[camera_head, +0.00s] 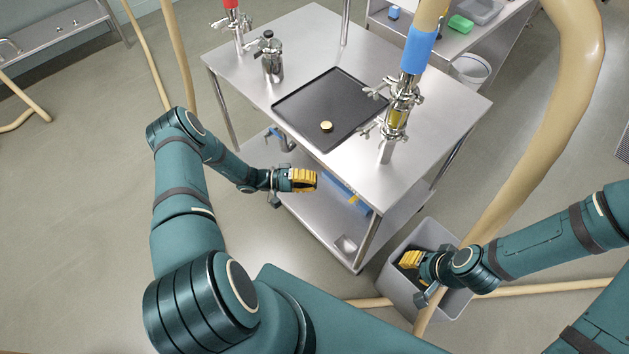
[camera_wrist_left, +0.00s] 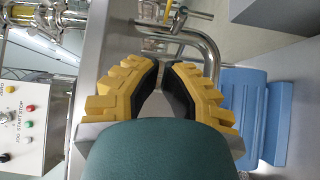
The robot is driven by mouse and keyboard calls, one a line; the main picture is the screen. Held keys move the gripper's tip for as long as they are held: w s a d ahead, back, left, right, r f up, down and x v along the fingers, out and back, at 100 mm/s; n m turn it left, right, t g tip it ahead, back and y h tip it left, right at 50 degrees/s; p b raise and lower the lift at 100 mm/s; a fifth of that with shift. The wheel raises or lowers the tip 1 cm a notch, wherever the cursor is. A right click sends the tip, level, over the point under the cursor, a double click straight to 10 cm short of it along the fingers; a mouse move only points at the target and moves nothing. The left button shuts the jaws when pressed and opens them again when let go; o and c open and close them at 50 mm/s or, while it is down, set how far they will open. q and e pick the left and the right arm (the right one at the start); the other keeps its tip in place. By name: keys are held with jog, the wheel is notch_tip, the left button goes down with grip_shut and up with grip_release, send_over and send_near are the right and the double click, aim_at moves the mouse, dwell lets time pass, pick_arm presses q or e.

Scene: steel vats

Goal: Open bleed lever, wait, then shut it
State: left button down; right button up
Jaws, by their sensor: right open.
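A steel fitting stack with a sight glass and wing clamps (camera_head: 396,121) stands at the right of the steel table, under a blue-banded hose. I cannot pick out the bleed lever with certainty. My left gripper (camera_head: 316,181) is empty in front of the table's near edge, below and left of the stack. In the left wrist view its yellow-backed fingers (camera_wrist_left: 163,74) have a narrow gap between their tips, with nothing held; bent steel pipe shows beyond them. My right gripper (camera_head: 402,259) is open and empty over the grey bin at the lower right.
The steel table (camera_head: 300,35) carries a black tray (camera_head: 322,90) with a small brass-coloured disc (camera_head: 326,126). A steel vessel (camera_head: 270,60) stands behind the tray. The grey bin (camera_head: 392,285) and thick tan hoses (camera_head: 540,130) crowd the right. A control box (camera_wrist_left: 35,110) shows in the left wrist view.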

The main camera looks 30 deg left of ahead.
pick_arm(q)
jog(key=w+d, duration=0.1)
jog(key=d, duration=0.9)
jog(key=shift+w+d, duration=0.2)
jog(key=shift+w, duration=0.2)
jog(key=shift+t, duration=0.3)
